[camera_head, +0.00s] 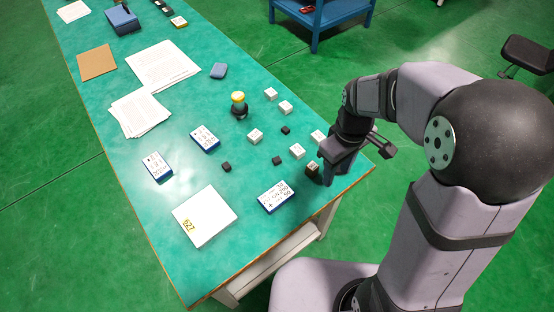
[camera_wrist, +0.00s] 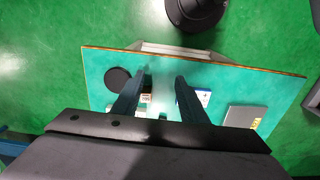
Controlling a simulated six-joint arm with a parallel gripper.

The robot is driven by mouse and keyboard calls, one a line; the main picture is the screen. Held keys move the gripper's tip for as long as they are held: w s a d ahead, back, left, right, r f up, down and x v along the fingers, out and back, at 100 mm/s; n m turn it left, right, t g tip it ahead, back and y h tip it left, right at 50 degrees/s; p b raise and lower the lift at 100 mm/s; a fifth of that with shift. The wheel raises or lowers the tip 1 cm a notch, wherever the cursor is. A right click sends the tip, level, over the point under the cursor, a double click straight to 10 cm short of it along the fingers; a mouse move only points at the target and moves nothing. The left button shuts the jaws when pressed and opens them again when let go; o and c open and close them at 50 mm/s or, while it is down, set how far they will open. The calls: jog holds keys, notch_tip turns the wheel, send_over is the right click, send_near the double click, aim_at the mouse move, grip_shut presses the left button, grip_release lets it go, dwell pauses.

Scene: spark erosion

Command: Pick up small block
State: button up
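Small dark blocks lie on the teal table (camera_head: 230,225) in the head view: one at the right (camera_head: 286,130), one nearer the front (camera_head: 277,160) and one farther left (camera_head: 226,167). Several white blocks stand among them, such as this white block (camera_head: 297,151). A brown block with a pale face (camera_head: 313,170) is close to my gripper (camera_head: 328,178) at the right end of the table. Which one is the task's small block, I cannot tell. In the wrist view my gripper (camera_wrist: 162,76) is open. The pale-and-brown block (camera_wrist: 147,97) shows beside the left finger, apparently below it.
A blue-and-white box (camera_head: 276,196) and a white box (camera_head: 205,216) lie near the front edge. A yellow-topped round object (camera_head: 239,103) stands mid-table. A dark disc (camera_wrist: 118,80) shows left of the fingers. Papers (camera_head: 162,66) lie farther back. Bare table surface lies around the boxes.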

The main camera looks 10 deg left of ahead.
jog(key=w+a+f+n, duration=0.3)
jog(key=w+a+n, duration=0.5)
jog(key=a+n, duration=0.1)
jog(key=n, duration=0.7)
send_over(277, 159)
notch_tip(277, 159, down, 4)
jog(key=shift+s+a+r, duration=0.1)
jog(key=shift+s+r, duration=0.05)
jog(key=shift+f+p, duration=1.65)
jog(key=shift+f, duration=2)
grip_shut()
